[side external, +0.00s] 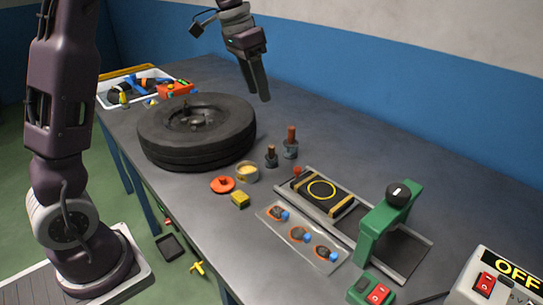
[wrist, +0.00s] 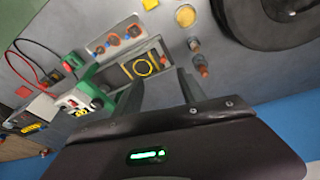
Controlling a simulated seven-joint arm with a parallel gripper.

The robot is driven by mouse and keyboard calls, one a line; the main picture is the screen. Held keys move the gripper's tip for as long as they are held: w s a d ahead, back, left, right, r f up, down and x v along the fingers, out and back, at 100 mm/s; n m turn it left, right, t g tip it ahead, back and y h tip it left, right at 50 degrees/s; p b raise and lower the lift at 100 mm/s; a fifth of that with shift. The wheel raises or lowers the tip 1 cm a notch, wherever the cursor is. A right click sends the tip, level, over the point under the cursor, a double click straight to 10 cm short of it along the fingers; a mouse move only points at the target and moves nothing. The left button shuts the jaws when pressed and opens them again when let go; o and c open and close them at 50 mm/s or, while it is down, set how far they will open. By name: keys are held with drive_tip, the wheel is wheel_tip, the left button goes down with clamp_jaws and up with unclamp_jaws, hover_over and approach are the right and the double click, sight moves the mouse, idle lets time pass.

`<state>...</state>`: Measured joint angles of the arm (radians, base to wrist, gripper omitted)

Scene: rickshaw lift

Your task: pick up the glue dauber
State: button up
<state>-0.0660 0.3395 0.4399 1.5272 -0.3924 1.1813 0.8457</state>
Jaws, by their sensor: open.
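Two brown-handled pieces stand upright in dark holders on the table: a shorter one (side external: 271,156) and a taller one (side external: 290,142). I cannot tell for sure which is the glue dauber. They also show in the wrist view, the shorter (wrist: 194,44) and the taller (wrist: 202,70), just right of my fingers. An open pot with cream-coloured contents (side external: 247,173) is close by, with a red-orange lid (side external: 223,184) beside it. My gripper (side external: 258,96) is open and empty, high above the table and apart from them. It also shows in the wrist view (wrist: 160,78).
A large black tyre (side external: 197,130) lies left of the pieces. A yellow block (side external: 240,200), a patch sheet (side external: 300,236) and a green press (side external: 385,225) stand to the front right. A white bin (side external: 105,97) holds tools at the far left. The table behind the pieces is clear.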

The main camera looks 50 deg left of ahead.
drive_tip(key=w+a+f+m, duration=0.1)
drive_tip(key=w+a+f, duration=0.3)
drive_tip(key=w+f, duration=0.1)
drive_tip(key=m+g+y, duration=0.1)
drive_tip(key=m+g, duration=0.2)
drive_tip(key=m, duration=0.2)
hover_over(272, 146)
drive_tip(key=f, duration=1.3)
drive_tip(key=shift+s+a+f, duration=0.1)
drive_tip(key=shift+a, duration=0.15)
drive_tip(key=f, duration=0.7)
drive_tip(key=shift+d+f, duration=0.15)
drive_tip(key=shift+d, duration=0.15)
clamp_jaws()
